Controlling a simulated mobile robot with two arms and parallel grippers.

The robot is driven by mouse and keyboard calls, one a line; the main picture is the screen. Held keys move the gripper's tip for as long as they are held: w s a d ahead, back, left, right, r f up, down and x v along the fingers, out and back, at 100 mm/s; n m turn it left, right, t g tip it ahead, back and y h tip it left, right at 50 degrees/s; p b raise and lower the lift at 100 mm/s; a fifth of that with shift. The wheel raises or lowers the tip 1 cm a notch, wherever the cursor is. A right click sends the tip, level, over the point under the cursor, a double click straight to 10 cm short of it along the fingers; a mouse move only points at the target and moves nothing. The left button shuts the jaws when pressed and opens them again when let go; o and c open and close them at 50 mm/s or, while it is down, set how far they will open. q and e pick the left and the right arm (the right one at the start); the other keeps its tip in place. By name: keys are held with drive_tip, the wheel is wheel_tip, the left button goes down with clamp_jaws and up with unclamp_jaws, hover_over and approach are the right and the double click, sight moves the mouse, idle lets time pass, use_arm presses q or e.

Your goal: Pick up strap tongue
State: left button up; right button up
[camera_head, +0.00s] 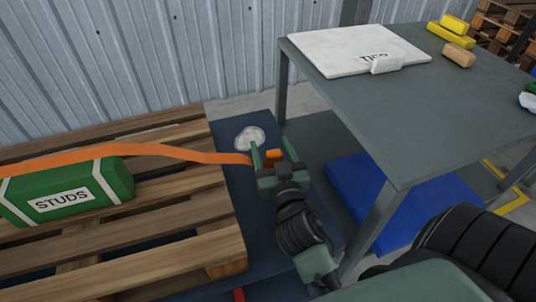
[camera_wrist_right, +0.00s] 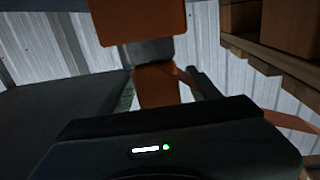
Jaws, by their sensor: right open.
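The orange strap (camera_head: 165,151) runs from the left edge over the green STUDS box (camera_head: 65,193) and ends by my right gripper. A small orange block (camera_head: 273,155), apparently the strap tongue, shows between the fingers of my right gripper (camera_head: 271,152). The gripper is open around it; I cannot tell whether a finger touches it. In the right wrist view an orange piece (camera_wrist_right: 157,88) lies between the fingers, with a larger orange block (camera_wrist_right: 138,18) beyond at the top. My left gripper is not in view.
A wooden pallet (camera_head: 190,222) carries the green box. A grey table (camera_head: 420,110) with a white TIES box (camera_head: 350,48) and yellow blocks (camera_head: 452,32) stands at the right. A blue mat (camera_head: 400,205) lies beneath it. A corrugated wall (camera_head: 130,60) closes the back.

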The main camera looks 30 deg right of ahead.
drive_tip(key=shift+w+d+f, duration=0.1)
drive_tip(key=shift+w+d, duration=0.05)
drive_tip(key=shift+w, duration=0.2)
drive_tip(key=shift+s+r, duration=0.2)
drive_tip(key=shift+r, duration=0.05)
drive_tip(key=shift+s+r, duration=0.1)
drive_tip(key=c, duration=0.4)
clamp_jaws()
